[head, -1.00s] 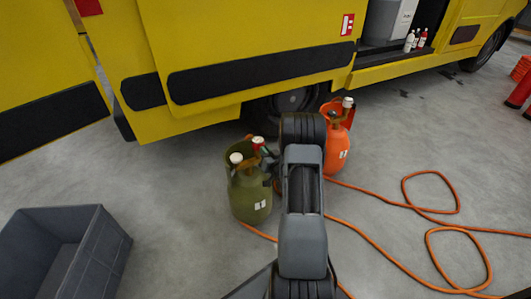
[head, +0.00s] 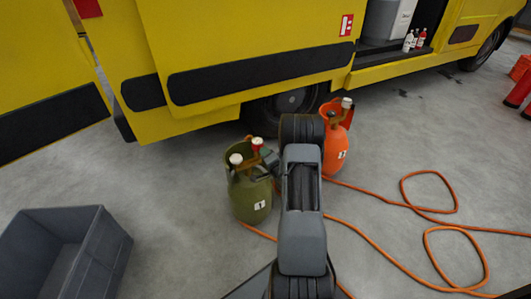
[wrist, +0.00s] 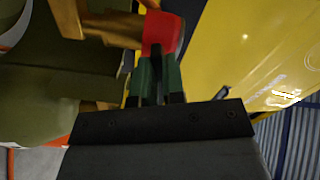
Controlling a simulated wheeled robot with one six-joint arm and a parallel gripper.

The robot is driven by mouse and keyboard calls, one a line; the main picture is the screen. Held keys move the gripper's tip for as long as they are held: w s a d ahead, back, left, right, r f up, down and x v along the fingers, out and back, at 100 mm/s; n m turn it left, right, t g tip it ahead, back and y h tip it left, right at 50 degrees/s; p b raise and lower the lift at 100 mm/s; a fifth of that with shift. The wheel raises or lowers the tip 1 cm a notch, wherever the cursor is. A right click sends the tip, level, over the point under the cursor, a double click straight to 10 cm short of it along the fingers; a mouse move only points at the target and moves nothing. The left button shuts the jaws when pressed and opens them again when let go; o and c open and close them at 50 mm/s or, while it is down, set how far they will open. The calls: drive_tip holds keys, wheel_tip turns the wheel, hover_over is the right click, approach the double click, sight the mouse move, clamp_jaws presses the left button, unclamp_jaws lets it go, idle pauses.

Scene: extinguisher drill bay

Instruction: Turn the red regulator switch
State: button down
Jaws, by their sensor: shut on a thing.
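The red regulator switch (wrist: 162,33) shows at the top middle of the wrist view, beside brass-coloured fittings (wrist: 108,25). My gripper (wrist: 158,62) has green fingers and is shut on the switch. The olive green gas cylinder (head: 249,200) stands upright on the floor in the head view, with a white-topped valve and a label on its side. In the head view my gripper (head: 270,158) is at the cylinder's upper right, partly hidden by my arm. The fingers' contact is too small to see there.
An orange cylinder (head: 338,146) stands right behind my arm. An orange hose (head: 378,243) loops over the floor to the right. A grey crate (head: 112,248) is at lower left. The yellow vehicle (head: 245,40) stands close behind the cylinders.

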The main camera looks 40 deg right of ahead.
drive_tip(key=shift+m+p, duration=0.4)
drive_tip(key=shift+m, duration=1.7)
drive_tip(key=c, duration=1.2)
unclamp_jaws()
drive_tip(key=s+a+p, duration=0.1)
drive_tip(key=s+p, duration=0.2)
drive_tip(key=s, duration=1)
drive_tip(key=shift+s+a, duration=0.35)
drive_tip(key=shift+a, duration=0.05)
